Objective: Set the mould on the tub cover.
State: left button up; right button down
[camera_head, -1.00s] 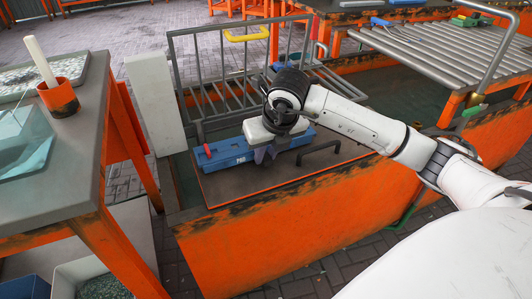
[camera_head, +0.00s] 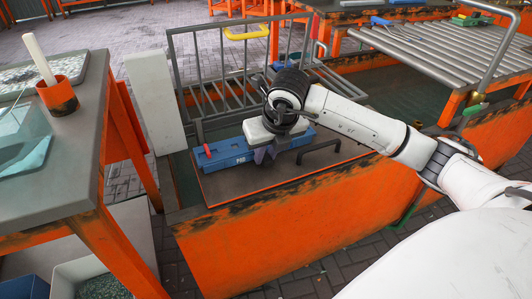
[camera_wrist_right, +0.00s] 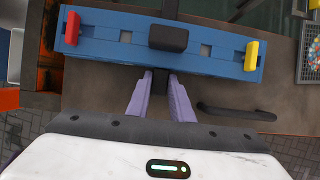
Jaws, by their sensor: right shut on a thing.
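The mould (camera_head: 226,155) is a long blue box lying level over the tub cover (camera_head: 235,188), a flat brown-grey plate on the orange tub. I cannot tell whether its underside touches the cover. In the right wrist view the mould (camera_wrist_right: 110,45) has a red clamp, a yellow clamp and a black block on top. My right gripper (camera_head: 264,154) is at the mould's near side. In the right wrist view its purple fingers (camera_wrist_right: 160,80) are shut on a black grip of the mould. My arm hides part of the mould. My left gripper is not in view.
A black bar handle (camera_head: 318,150) rises from the cover to the right of the mould. A grey rail frame (camera_head: 222,62) stands behind it, with a pale post (camera_head: 154,100) at left. An orange-legged bench (camera_head: 85,110) is at left. A roller rack (camera_head: 440,60) is at right.

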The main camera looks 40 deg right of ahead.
jog(key=shift+f+b, duration=0.1)
jog(key=shift+b, duration=0.2)
dwell(0.6)
jog(key=c, duration=1.5)
grip_release()
jog(key=o, duration=0.4)
jog(key=shift+s+f, duration=0.1)
jog(key=shift+f, duration=0.15)
jog(key=shift+r, duration=0.15)
jog(key=shift+r+p, duration=0.6)
jog(key=shift+r, duration=0.2)
jog(key=shift+r+p, duration=1.85)
jog(key=shift+r, duration=0.9)
jog(key=shift+f, duration=0.1)
